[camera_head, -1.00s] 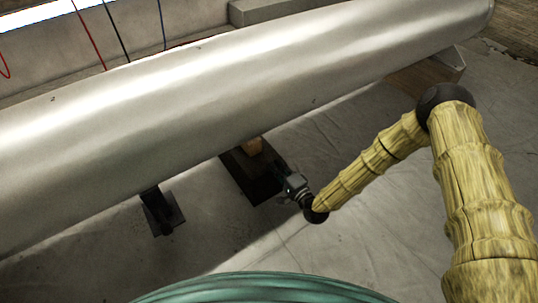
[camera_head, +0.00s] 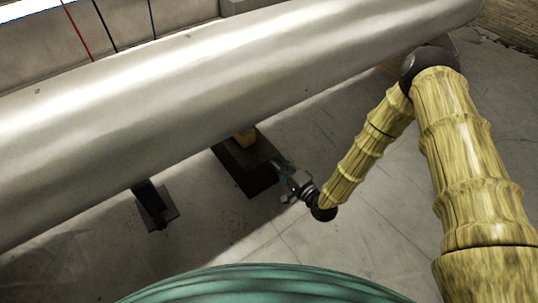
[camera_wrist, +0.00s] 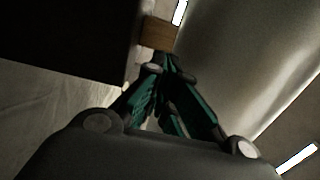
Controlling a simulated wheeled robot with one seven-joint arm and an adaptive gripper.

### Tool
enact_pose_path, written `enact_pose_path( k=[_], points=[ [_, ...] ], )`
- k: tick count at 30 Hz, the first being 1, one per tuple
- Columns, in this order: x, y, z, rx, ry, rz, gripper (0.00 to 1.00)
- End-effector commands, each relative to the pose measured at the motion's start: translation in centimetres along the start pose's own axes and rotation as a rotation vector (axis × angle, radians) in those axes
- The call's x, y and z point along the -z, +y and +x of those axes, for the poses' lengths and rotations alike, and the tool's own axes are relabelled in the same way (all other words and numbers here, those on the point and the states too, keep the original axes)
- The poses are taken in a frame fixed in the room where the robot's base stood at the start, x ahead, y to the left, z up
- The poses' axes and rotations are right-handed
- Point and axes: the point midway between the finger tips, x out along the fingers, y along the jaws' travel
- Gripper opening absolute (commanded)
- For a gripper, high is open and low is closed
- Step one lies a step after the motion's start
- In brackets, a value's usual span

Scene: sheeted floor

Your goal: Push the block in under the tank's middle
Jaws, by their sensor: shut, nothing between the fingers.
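The tank (camera_head: 250,75) is a long silver cylinder lying across the head view; it fills the upper right of the wrist view (camera_wrist: 240,50). A wooden block (camera_head: 243,137) sits on a dark plinth (camera_head: 250,170) below the tank, its far part hidden by the tank. The block also shows in the wrist view (camera_wrist: 156,34), beyond the fingertips. My gripper (camera_head: 279,166) is shut and empty at the plinth's right side, its fingers pointing towards the block. In the head view a gap shows between fingers and block. In the wrist view, the fingertips (camera_wrist: 163,64) meet.
A dark support foot (camera_head: 156,207) stands on the floor left of the plinth, under the tank. A wall with thin cables (camera_head: 110,30) runs behind the tank. The sheeted floor (camera_head: 400,235) at the front right is clear apart from my arm.

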Motion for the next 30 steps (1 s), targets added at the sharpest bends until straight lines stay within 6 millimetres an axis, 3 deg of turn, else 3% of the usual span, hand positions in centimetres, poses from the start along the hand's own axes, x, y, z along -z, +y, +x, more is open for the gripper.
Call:
enact_pose_path(
  k=[18, 30],
  points=[
    [-0.1, 0.3, 9.7, 0.002, -0.002, -0.003, 0.0],
    [0.0, 0.1, 13.1, 0.0, 0.0, -0.001, 0.0]
  ],
)
